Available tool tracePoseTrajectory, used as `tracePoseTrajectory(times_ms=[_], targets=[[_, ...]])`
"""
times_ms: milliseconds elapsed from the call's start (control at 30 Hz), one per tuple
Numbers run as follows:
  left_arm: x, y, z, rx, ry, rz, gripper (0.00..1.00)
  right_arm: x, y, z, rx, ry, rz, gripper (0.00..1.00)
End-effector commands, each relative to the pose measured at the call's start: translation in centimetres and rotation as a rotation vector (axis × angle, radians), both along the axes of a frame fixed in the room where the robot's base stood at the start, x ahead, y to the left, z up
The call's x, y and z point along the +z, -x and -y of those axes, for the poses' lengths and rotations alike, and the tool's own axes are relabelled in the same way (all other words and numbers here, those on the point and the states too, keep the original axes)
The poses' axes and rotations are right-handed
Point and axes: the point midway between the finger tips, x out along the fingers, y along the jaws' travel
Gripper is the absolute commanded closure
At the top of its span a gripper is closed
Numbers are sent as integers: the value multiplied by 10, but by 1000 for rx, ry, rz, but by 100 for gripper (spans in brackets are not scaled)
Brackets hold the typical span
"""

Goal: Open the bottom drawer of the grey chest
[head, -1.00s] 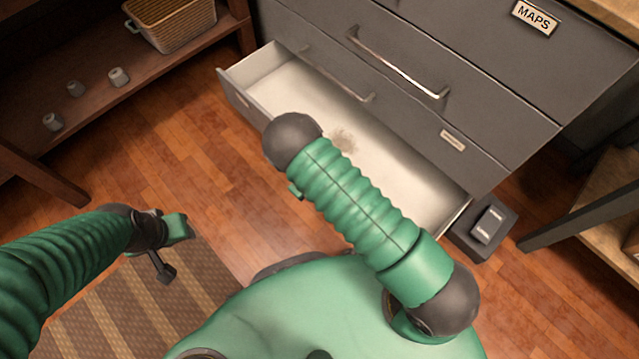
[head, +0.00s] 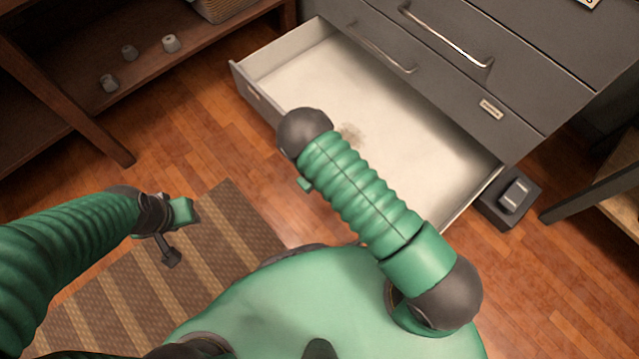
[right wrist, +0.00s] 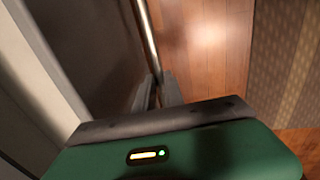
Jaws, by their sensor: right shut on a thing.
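The grey chest (head: 480,50) stands at the top right of the head view. Its bottom drawer (head: 400,130) is pulled well out, showing a pale, empty inside with a dark smudge. In the right wrist view, the drawer's metal handle (right wrist: 147,38) runs between the fingers of my right gripper (right wrist: 158,92), which is shut on it. In the head view my right arm hides that gripper and the handle. My left gripper (head: 172,230) hangs at the left, over the striped rug and away from the chest; its finger gap is unclear.
A dark wooden shelf (head: 70,110) with small grey pots (head: 170,43) stands at the left. A dark box (head: 508,198) sits on the floor by the drawer's right side. A wooden stand (head: 610,170) is at the right edge. A striped rug (head: 220,235) lies at lower left.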

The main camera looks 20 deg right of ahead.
Motion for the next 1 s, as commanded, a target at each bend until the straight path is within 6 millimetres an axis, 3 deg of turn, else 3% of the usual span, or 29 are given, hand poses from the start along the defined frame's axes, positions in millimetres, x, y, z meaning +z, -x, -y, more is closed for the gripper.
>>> tracePoseTrajectory(times_ms=[167,200,333,667,767,1000], targets=[[0,0,0,0,0,0,64,0,0,0,0,3,-1,100],[0,0,0,0,0,0,64,0,0,0,0,4,-1,83],[0,0,0,0,0,0,64,0,0,0,0,3,-1,66],[2,0,0,0,0,0,64,3,0,-1,1,2,0,65],[10,0,0,0,0,0,64,17,0,-3,1,2,1,65],[47,0,0,0,0,0,64,84,5,-16,2,2,0,65]])
